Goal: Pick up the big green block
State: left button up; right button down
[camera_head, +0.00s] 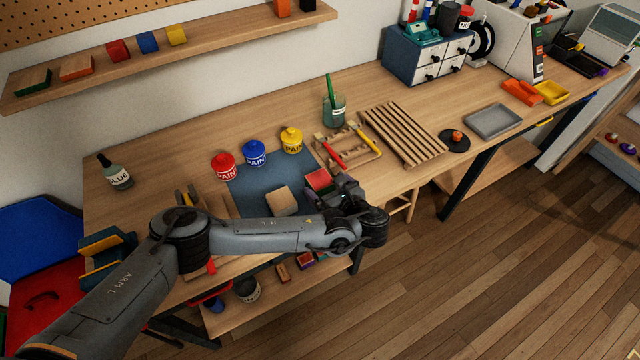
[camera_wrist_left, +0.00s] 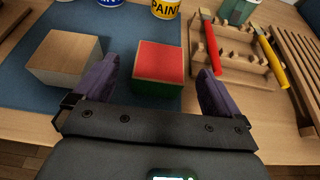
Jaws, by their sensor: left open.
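A block with a red top and green sides (camera_head: 318,180) sits at the right edge of the blue mat on the workbench. In the left wrist view the red-topped green block (camera_wrist_left: 157,68) lies between the two spread purple fingers, with a gap on each side. My left gripper (camera_head: 338,188) is open, close to that block and low over the bench; it holds nothing. In the wrist view my left gripper (camera_wrist_left: 158,82) shows both fingers clearly. My right gripper is not in view.
A plain wooden block (camera_head: 283,201) lies left on the blue mat (camera_head: 245,190). Red (camera_head: 223,165), blue (camera_head: 254,153) and yellow (camera_head: 291,140) paint pots stand behind. A wooden tool rack (camera_head: 358,153) stands close to the right.

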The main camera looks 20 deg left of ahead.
aim_at(320, 179)
pick_arm(q)
jog(key=b+x, duration=0.1)
jog(key=x, duration=0.4)
jog(key=shift+d, duration=0.1)
jog(key=c, duration=1.1)
jog(key=shift+r, duration=0.15)
